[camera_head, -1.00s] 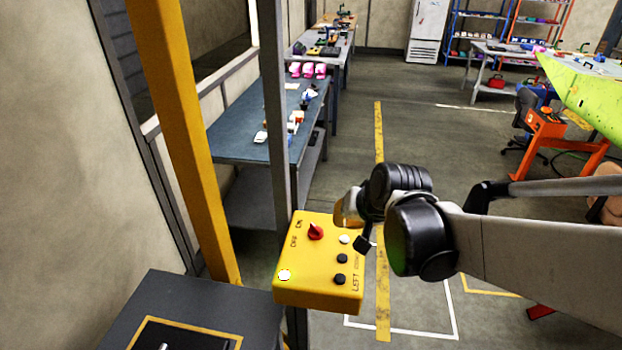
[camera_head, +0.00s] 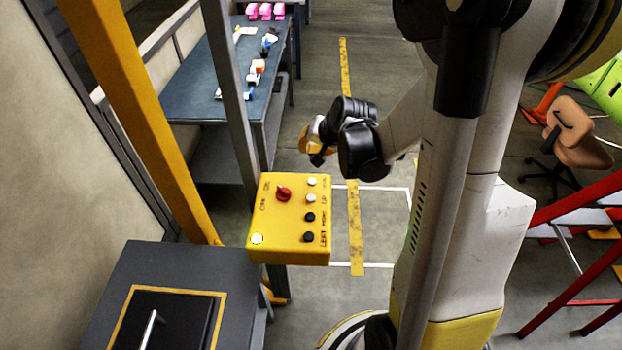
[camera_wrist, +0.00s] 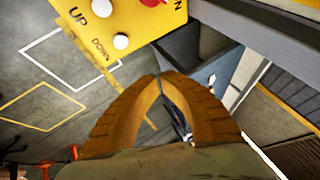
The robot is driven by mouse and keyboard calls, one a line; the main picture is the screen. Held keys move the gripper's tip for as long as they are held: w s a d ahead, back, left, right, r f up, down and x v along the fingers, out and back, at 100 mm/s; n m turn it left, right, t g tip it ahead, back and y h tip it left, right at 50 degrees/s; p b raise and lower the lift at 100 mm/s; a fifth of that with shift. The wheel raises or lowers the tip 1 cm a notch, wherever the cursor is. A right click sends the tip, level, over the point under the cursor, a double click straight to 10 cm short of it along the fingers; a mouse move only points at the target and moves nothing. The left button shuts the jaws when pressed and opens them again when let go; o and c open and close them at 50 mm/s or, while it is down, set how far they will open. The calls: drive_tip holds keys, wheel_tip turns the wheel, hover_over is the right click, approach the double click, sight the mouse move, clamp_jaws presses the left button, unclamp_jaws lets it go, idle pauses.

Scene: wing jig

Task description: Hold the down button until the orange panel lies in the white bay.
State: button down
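A yellow control box (camera_head: 290,250) hangs on a grey post. Its DOWN button (camera_head: 312,181) is the white one nearest the far edge; the white UP button (camera_head: 311,198) sits beside it. In the wrist view, the DOWN button (camera_wrist: 121,41) and UP button (camera_wrist: 102,8) show with their labels. My gripper (camera_head: 303,146) is past the box's far edge. Its orange fingers meet at the tips (camera_wrist: 158,78), empty and apart from both buttons. The white bay outline (camera_wrist: 23,50) encloses bare floor where visible. I do not see the orange panel.
The box also has a red knob (camera_head: 283,194), black buttons (camera_head: 309,217) and a lit white button (camera_head: 257,239). A grey cabinet (camera_head: 180,262) stands near left. A blue-topped bench (camera_head: 190,97) is behind. A red ladder-like frame (camera_head: 590,240) is at right.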

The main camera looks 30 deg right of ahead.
drive_tip(key=b, duration=0.7)
approach(305, 176)
drive_tip(key=shift+w+r+x, duration=0.1)
drive_tip(key=shift+w+x, duration=0.05)
drive_tip(key=shift+x, duration=1.1)
drive_tip(key=shift+w+r+x, duration=0.15)
drive_tip(key=shift+x, duration=1.1)
drive_tip(key=shift+f+b, duration=0.4)
drive_tip(key=shift+b, duration=0.15)
drive_tip(key=shift+f+b, duration=0.45)
drive_tip(key=shift+r, duration=0.1)
idle(1.9)
drive_tip(key=shift+r+p, duration=0.6)
drive_tip(key=shift+r, duration=0.2)
drive_tip(key=shift+r+p, duration=1.85)
drive_tip(key=shift+r, duration=0.65)
